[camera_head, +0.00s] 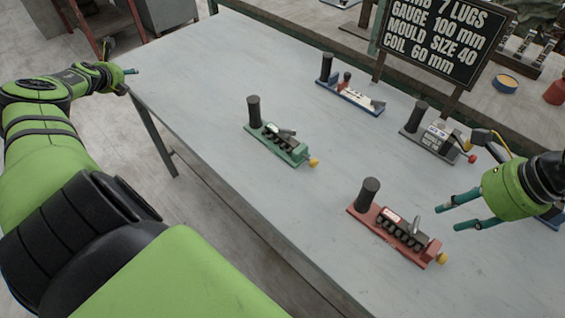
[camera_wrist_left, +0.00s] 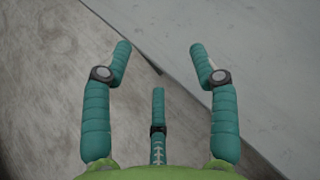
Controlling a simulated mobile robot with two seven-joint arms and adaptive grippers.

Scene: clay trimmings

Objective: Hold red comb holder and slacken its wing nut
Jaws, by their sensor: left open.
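The red comb holder (camera_head: 428,255) lies on the grey table near its front edge. A dark upright handle (camera_head: 368,193) stands at its left end, with a row of black teeth and a grey lever along it. A yellow knob (camera_head: 441,258), apparently its wing nut, sits at the right end; its wings are too small to tell. My right gripper (camera_head: 447,218) is open and empty, above and right of the red holder, apart from it. My left gripper (camera_head: 131,71) is far off at the table's left edge; the left wrist view shows its fingers (camera_wrist_left: 158,62) open and empty.
A green holder (camera_head: 292,155), a blue holder (camera_head: 350,97) and a grey holder (camera_head: 432,143) stand on the table (camera_head: 225,75). A black sign (camera_head: 445,38) stands behind them. The table between the green and red holders is clear.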

